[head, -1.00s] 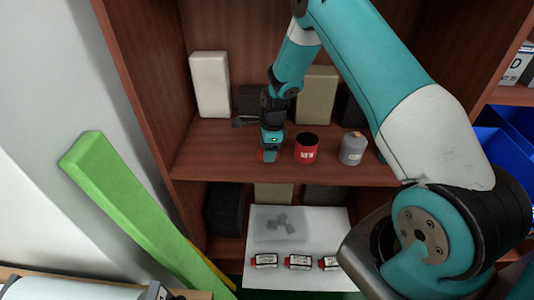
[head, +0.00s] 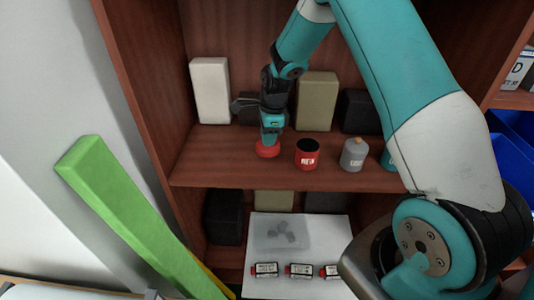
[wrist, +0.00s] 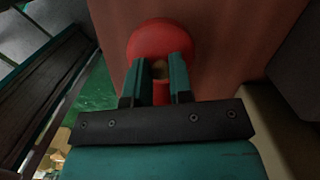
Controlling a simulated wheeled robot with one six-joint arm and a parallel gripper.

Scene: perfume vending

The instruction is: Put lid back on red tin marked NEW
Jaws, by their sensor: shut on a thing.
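The red tin (head: 307,154) with a white NEW label stands upright on the wooden shelf, its top open and dark inside. My gripper (head: 269,139) is left of the tin, pointing down. It is shut on the red lid (head: 267,149), a round cap with a knob. In the wrist view my gripper (wrist: 160,68) has its two teal fingers on either side of the knob of the lid (wrist: 160,34). The lid is apart from the tin and seems slightly above the shelf. The tin does not show in the wrist view.
A grey lidded tin (head: 352,155) stands right of the red tin. A teal object (head: 388,159) is farther right, partly hidden by my arm. White (head: 210,90), olive (head: 316,100) and dark blocks stand behind. The shelf's front edge (head: 290,187) is close to the tins.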

